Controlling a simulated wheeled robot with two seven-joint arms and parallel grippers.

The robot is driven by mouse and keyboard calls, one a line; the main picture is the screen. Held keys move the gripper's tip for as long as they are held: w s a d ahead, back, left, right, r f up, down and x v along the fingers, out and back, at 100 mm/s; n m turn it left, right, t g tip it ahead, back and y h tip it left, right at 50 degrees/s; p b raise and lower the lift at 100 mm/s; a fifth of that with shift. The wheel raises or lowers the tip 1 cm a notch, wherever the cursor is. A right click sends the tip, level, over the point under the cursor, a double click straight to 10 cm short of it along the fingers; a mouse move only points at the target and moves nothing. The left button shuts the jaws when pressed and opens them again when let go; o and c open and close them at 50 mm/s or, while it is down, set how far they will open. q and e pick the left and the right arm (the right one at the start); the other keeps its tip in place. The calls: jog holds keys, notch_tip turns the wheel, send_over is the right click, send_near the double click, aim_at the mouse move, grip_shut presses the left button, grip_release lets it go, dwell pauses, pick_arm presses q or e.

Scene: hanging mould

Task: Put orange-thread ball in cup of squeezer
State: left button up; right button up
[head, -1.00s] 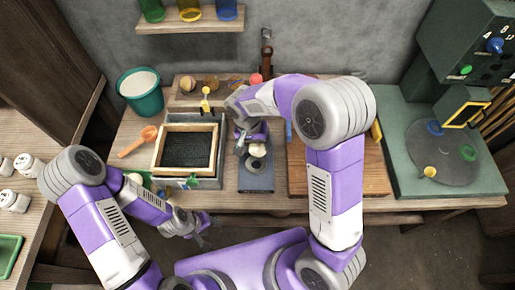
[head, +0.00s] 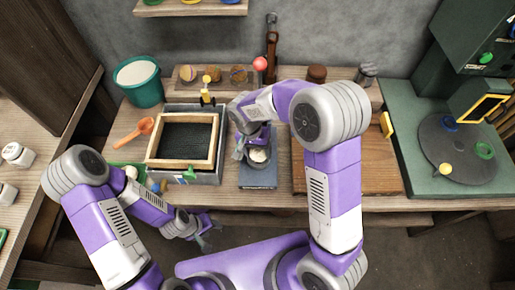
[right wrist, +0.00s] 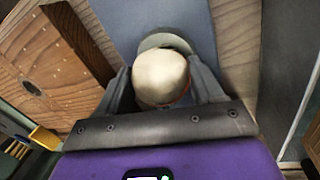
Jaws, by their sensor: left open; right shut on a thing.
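My right gripper (head: 258,150) is shut on a cream ball (right wrist: 160,76). A thin orange-red line shows along the ball's lower right edge in the right wrist view. The ball also shows in the head view (head: 259,156), above the squeezer's blue-grey base (head: 258,176). In the right wrist view, a grey-green round rim, seemingly the squeezer's cup (right wrist: 166,41), shows just beyond the ball and is partly covered by it. I cannot tell whether ball and cup touch. My left gripper (head: 206,233) is open and empty in front of the bench.
A framed dark mesh tray (head: 186,143) stands left of the squeezer, a wooden board (head: 350,165) right of it. A rack (head: 200,84) with several balls is behind. An orange scoop (head: 135,131) and a teal bucket (head: 139,83) stand at left.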

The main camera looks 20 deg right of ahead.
jog(key=shift+f, duration=0.35)
dwell(0.3)
jog(key=o, duration=1.2)
jog(key=r, duration=0.2)
jog(key=a+r+p, duration=0.1)
jog(key=r, duration=0.2)
jog(key=r+p, duration=0.1)
jog(key=r, duration=0.1)
jog(key=shift+w+a+r, duration=0.15)
jog(key=shift+w+r, duration=0.1)
jog(key=shift+f, duration=0.1)
